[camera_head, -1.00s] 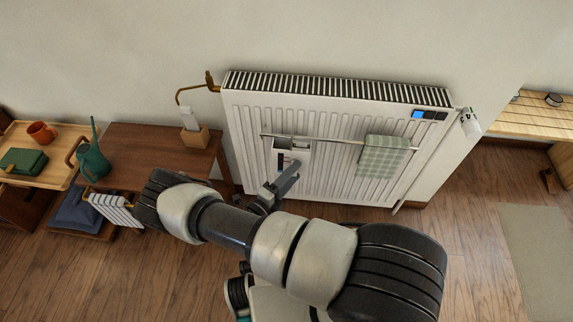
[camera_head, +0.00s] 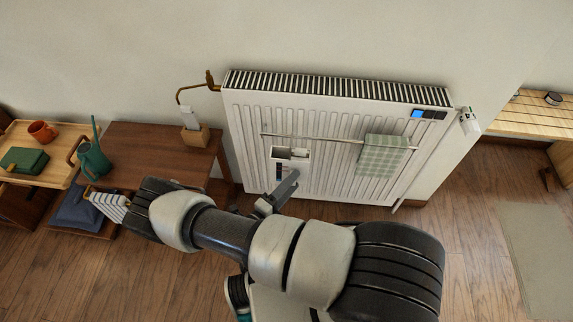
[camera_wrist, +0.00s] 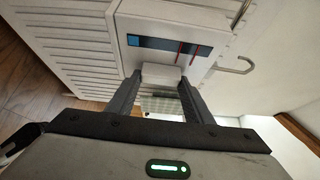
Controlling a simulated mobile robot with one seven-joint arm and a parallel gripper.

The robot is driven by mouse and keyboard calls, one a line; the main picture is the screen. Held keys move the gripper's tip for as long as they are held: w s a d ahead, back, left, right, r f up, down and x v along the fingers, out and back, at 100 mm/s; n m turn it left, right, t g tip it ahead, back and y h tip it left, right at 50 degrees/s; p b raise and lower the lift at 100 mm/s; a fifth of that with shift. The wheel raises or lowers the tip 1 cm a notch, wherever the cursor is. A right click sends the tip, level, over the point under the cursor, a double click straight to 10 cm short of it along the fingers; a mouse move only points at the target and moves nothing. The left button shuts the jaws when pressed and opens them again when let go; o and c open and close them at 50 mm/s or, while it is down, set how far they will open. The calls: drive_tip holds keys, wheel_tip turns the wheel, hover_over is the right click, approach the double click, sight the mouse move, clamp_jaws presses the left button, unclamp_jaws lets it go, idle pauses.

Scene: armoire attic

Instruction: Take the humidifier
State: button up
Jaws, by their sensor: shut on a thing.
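The humidifier (camera_head: 290,154) is a white box at the front of the radiator, below the towel rail in the head view. In the wrist view the humidifier (camera_wrist: 165,22) fills the top middle, with a dark strip marked blue and red on its face. A thin wire hook (camera_wrist: 240,66) shows at its right side. My gripper (camera_wrist: 160,88) is shut on a small white block sticking out of the humidifier's face, one finger on each side. In the head view my gripper (camera_head: 286,184) reaches up to its lower front. Whether the hook touches the rail is unclear.
The white radiator (camera_head: 240,130) stands against the wall, with a rail (camera_head: 330,140) across its front. A green checked towel (camera_head: 383,156) hangs right of the humidifier. A dark wooden table (camera_head: 150,145) with a small wooden holder (camera_head: 196,137) stands at the left. Floor shows below.

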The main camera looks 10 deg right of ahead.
drive_tip(key=s, duration=0.1)
drive_tip(key=s+a, duration=0.1)
drive_tip(key=s, duration=0.2)
drive_tip(key=shift+s+a+r, duration=0.15)
drive_tip(key=shift+s+a, duration=0.1)
drive_tip(key=shift+s, duration=0.05)
idle(0.6)
